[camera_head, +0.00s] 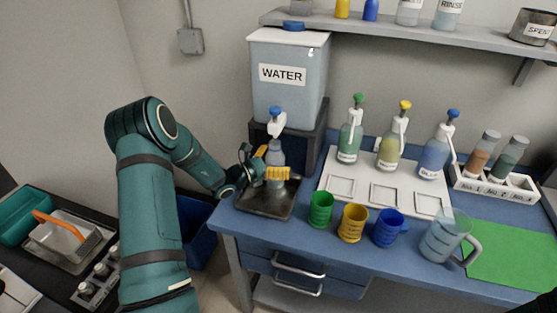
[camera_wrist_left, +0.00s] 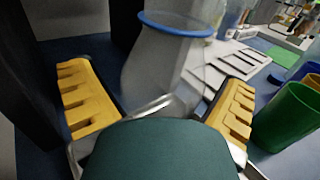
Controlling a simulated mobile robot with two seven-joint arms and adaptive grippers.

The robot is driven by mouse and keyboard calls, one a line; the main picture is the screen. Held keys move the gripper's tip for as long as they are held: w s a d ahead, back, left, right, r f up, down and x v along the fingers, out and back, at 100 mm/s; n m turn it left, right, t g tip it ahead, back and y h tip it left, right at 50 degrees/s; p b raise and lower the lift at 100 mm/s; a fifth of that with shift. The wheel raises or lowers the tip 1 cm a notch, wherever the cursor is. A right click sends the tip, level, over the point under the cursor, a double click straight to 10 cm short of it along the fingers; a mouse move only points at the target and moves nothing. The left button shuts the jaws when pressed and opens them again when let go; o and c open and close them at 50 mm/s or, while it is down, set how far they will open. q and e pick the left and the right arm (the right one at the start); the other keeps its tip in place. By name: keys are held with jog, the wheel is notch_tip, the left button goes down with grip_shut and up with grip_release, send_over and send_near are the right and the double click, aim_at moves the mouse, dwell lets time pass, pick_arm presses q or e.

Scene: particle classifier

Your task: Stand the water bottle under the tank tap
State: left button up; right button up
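The water bottle (camera_head: 276,156), clear with a blue rim, stands upright on the dark drip tray (camera_head: 254,205), below the blue-topped tap (camera_head: 276,122) of the WATER tank (camera_head: 284,90). My left gripper (camera_head: 268,164) is low at the bottle, with a yellow pad on either side. In the left wrist view the bottle (camera_wrist_left: 165,65) is between the widely spread pads of the gripper (camera_wrist_left: 160,102), which look open. The bottle's base is hidden there by my gripper. Whether its mouth is exactly under the spout is hard to tell. My right gripper does not show.
Green (camera_head: 320,209), yellow (camera_head: 352,223) and blue (camera_head: 388,228) cups stand right of the tray. Behind them is a white board (camera_head: 330,181) with pump bottles. A clear jug (camera_head: 444,238) stands at the right, near a green mat (camera_head: 515,252).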

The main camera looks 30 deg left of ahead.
pick_arm(q)
jog(key=shift+r, duration=0.1)
jog(key=shift+r, duration=0.2)
jog(key=p+v, duration=0.1)
jog(key=v, duration=1.1)
jog(key=shift+p, duration=0.35)
